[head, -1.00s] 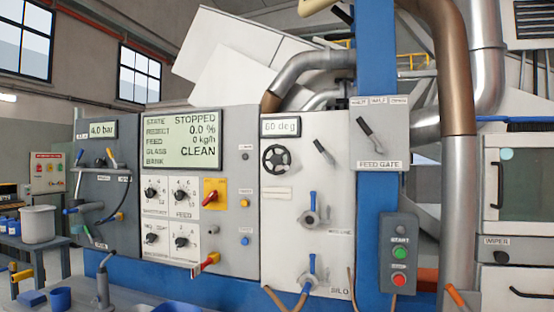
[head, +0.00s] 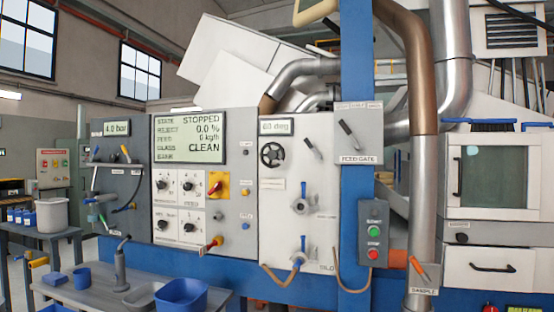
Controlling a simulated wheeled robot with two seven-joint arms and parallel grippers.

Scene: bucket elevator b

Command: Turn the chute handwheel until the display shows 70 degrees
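The chute handwheel (head: 272,155) is a small black spoked wheel on the light grey panel, right of the main display, in the head view. A small display (head: 276,127) just above it reads what looks like 60 deg. A black lever sits to the right of the wheel. Neither of my grippers shows in the head view, and nothing touches the wheel.
A large screen (head: 189,138) reads STOPPED. Blue-handled valves (head: 301,204) sit below the wheel. The feed gate lever (head: 349,133) and start/stop box (head: 373,233) are to the right. A bench (head: 120,290) with blue bins (head: 180,295) stands in front at lower left.

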